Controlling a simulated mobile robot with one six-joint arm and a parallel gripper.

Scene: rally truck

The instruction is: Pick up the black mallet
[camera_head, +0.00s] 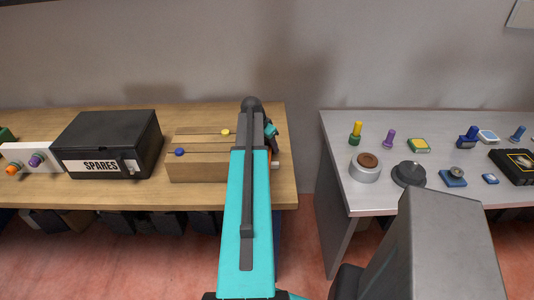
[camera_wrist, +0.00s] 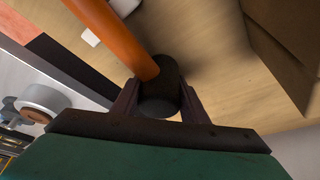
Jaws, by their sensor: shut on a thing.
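The black mallet shows in the wrist view with a dark cylindrical head (camera_wrist: 162,92) and an orange handle (camera_wrist: 115,37) running up and left. My gripper (camera_wrist: 160,103) has one dark finger on each side of the head and is shut on it. The head is over the wooden workbench (camera_wrist: 210,55); I cannot tell whether it touches the top. In the head view my teal arm reaches to the right end of the wooden bench (camera_head: 225,193) and hides most of the mallet and the gripper.
A wooden block with slots and blue and yellow knobs (camera_head: 195,170) stands just left of my arm. A black SPARES box (camera_head: 110,145) is farther left. A gap separates this bench from the grey table (camera_head: 350,205), which holds several small parts. A wall is behind.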

